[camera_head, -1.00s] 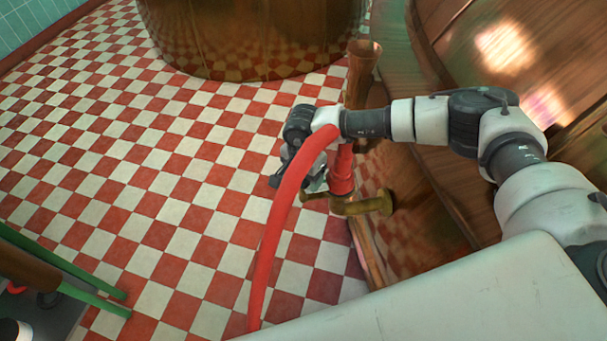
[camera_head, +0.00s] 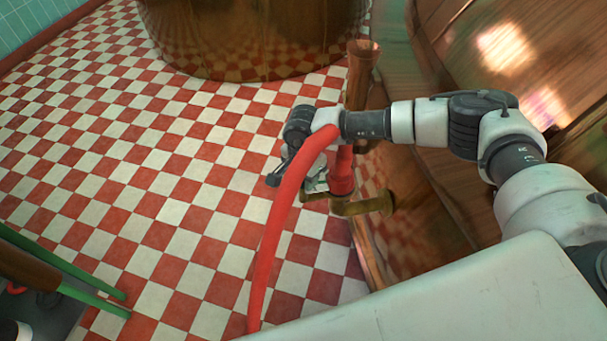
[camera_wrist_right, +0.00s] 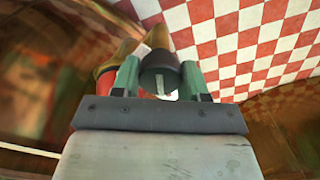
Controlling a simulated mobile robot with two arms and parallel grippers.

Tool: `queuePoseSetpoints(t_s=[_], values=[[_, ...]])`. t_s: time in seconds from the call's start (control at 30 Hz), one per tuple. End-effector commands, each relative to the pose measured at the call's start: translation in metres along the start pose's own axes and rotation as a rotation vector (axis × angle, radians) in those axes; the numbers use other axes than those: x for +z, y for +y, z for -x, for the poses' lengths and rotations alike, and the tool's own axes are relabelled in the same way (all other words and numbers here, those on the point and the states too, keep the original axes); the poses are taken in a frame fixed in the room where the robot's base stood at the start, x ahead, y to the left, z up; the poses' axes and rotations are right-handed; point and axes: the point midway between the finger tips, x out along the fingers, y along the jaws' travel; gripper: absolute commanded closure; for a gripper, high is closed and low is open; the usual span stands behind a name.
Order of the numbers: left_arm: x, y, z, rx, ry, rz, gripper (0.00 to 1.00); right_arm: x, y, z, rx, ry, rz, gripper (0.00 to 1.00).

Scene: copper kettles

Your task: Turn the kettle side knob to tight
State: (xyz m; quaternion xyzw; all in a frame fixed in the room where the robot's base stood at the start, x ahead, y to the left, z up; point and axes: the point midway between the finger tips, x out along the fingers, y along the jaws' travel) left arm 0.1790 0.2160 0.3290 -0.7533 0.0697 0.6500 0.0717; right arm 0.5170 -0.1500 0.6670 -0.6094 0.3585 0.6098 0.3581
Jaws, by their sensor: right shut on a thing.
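My right gripper (camera_head: 308,182) is beside the red and brass pipe fitting (camera_head: 363,204) low on the side of the large copper kettle (camera_head: 435,215). In the right wrist view, my right gripper's two green fingers (camera_wrist_right: 161,80) are closed on either side of a dark round knob (camera_wrist_right: 160,64) with a pale mark on its face. The brass and red fitting (camera_wrist_right: 108,62) shows behind and left of the fingers. In the head view the knob is hidden by my wrist and the red hose. My left gripper is not in view.
A red hose (camera_head: 275,235) curves from near my right wrist to the bottom edge. Another copper vessel (camera_head: 250,40) stands at the back. Green and brown bars (camera_head: 60,280) are at lower left. The checkered floor (camera_head: 160,190) between them is clear.

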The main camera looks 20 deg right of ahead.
Motion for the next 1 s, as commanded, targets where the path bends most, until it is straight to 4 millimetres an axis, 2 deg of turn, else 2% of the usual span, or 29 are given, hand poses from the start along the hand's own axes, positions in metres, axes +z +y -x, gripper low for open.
queuePoseSetpoints(t_s=[0.7, 1.0], values=[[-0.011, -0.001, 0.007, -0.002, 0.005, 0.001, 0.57, 0.0, 0.0, 0.0, -0.001, -0.001, -0.587, 0.8], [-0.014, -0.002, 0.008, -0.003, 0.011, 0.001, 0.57, 0.0, -0.001, 0.001, -0.002, 0.0, -0.75, 0.8]])
